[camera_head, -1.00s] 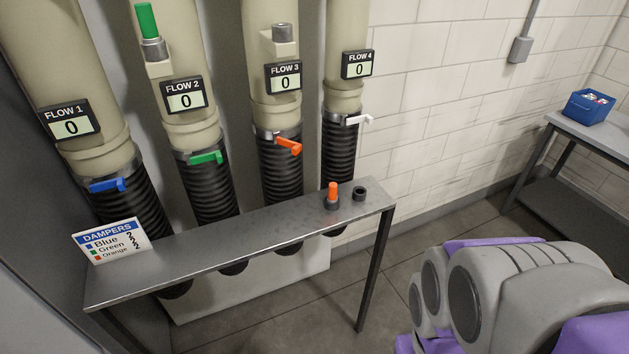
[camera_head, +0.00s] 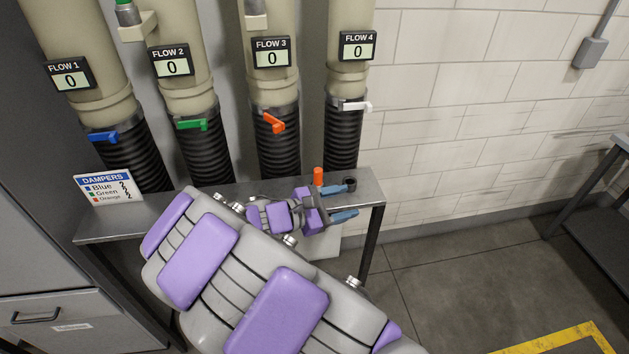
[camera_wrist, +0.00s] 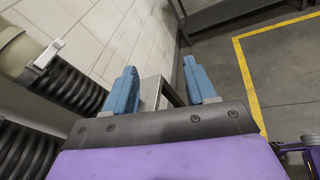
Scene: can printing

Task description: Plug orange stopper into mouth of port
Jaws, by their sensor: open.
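The orange stopper (camera_head: 318,177) stands upright near the right end of the grey metal shelf (camera_head: 130,222). My gripper (camera_head: 340,202) is open and empty, with its blue fingers pointing right over the shelf's right end. In the head view its far finger appears just right of the stopper; whether they touch I cannot tell. In the wrist view the fingers (camera_wrist: 161,88) are spread, with no stopper seen between them. A grey port (camera_head: 256,20) sits on the FLOW 3 pipe, its top cut off by the picture edge. The stopper's base is hidden behind my gripper.
A black ring (camera_head: 350,184) lies right of the stopper, by the far fingertip. Hoses with coloured damper handles run behind the shelf. The DAMPERS sign (camera_head: 108,188) stands on its left end.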

